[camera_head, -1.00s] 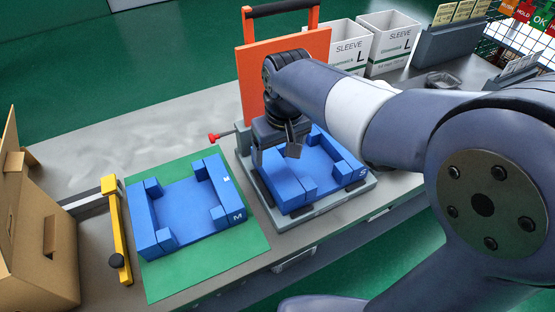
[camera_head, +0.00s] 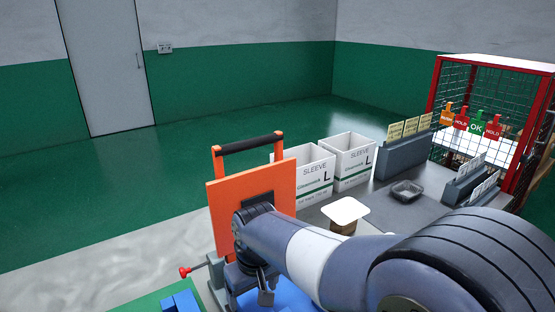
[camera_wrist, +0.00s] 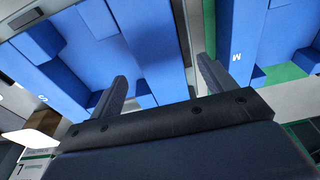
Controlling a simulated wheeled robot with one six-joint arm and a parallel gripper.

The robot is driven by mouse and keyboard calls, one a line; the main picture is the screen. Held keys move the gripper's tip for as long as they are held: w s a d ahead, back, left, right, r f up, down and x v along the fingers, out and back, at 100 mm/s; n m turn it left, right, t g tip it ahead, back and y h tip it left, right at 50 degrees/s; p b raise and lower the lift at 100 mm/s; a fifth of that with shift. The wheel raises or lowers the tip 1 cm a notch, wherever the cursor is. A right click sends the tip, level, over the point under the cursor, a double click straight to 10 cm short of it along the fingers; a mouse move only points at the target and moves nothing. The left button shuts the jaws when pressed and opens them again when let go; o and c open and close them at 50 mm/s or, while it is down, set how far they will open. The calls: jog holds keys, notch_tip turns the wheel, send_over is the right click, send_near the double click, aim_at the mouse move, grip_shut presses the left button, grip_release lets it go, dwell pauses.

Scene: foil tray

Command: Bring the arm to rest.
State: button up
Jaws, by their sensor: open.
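My arm reaches from the lower right over the bench to the orange upright plate (camera_head: 228,205) with a black handle. My gripper (camera_wrist: 162,75) is open, with its two dark fingers apart and nothing between them. In the wrist view it is over the bench, between a blue fixture marked S (camera_wrist: 80,60) on the left and a blue fixture marked M (camera_wrist: 275,40) on the right. In the head view the gripper is low by the orange plate, with only a bit of blue fixture (camera_head: 290,297) showing beside it.
Two white SLEEVE L boxes (camera_head: 311,182) stand behind the arm. A white-topped brown block (camera_head: 345,212), a small dark tray (camera_head: 407,191), grey card racks (camera_head: 404,155) and a red-framed cage (camera_head: 490,110) are to the right. Open green floor lies beyond.

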aim_at(253, 303)
jog(key=f, duration=0.5)
jog(key=shift+w+a+f, duration=0.2)
jog(key=shift+w+f, duration=0.05)
jog(key=shift+w, duration=0.05)
notch_tip(253, 303, up, 2)
jog(key=shift+r+p, duration=0.15)
jog(key=shift+p, duration=0.75)
jog(key=shift+r+p, duration=0.4)
jog(key=shift+r, duration=0.15)
jog(key=shift+f, duration=0.1)
